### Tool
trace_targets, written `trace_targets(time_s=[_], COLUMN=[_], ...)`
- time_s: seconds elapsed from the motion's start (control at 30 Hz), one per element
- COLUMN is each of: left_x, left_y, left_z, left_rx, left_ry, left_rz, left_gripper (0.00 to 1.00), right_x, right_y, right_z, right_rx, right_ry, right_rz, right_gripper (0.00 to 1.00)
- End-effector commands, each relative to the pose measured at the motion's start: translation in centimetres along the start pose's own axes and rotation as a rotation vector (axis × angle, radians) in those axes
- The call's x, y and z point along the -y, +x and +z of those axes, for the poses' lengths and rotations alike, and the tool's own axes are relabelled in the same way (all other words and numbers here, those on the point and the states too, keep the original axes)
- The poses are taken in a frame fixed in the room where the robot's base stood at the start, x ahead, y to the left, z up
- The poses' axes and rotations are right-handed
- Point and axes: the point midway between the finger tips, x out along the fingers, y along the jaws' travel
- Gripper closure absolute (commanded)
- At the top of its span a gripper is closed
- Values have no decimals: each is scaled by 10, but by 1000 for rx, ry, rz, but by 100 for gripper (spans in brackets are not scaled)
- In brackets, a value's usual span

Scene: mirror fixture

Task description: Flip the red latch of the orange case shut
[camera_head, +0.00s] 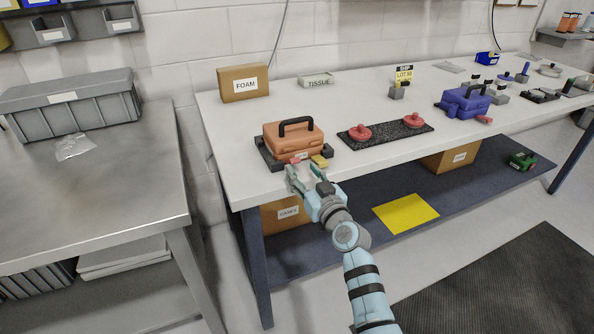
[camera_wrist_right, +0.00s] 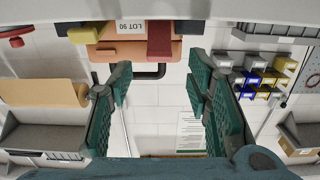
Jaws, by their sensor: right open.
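The orange case (camera_head: 293,140), with a black handle (camera_head: 296,122), stands on a dark tray (camera_head: 262,152) near the front edge of the white bench. Its front has a red latch (camera_head: 299,158) and a yellow latch (camera_head: 319,160). In the right wrist view, which is upside down, the red latch (camera_wrist_right: 159,38) and yellow latch (camera_wrist_right: 85,34) flank a "LOT 90" label (camera_wrist_right: 130,27). The red one reaches farther toward the handle; its exact angle is unclear. My right gripper (camera_head: 304,173) is open and empty just in front of the case, its fingers (camera_wrist_right: 158,77) apart.
A black mat (camera_head: 385,130) with red knobs lies right of the case. A foam box (camera_head: 244,83) and a tissue box (camera_head: 316,80) stand behind. A blue case (camera_head: 465,101) stands farther right. The bench's front edge (camera_head: 375,155) is close to my right arm.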

Motion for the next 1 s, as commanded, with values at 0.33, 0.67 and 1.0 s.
trace_targets(time_s=[0.33, 0.67, 1.0], left_x=[-2, -2, -2], left_y=[27, 25, 16], left_z=[1, 2, 1], left_rx=[-2, -1, -1], left_ry=[0, 0, 0], left_rz=[0, 0, 0], left_gripper=[67, 67, 67], right_x=[-1, -1, -1], right_y=[47, 47, 48], right_z=[3, 2, -2], right_rx=[2, 2, 18], right_ry=[-1, 0, 0], right_rz=[2, 2, 1], right_gripper=[55, 74, 100])
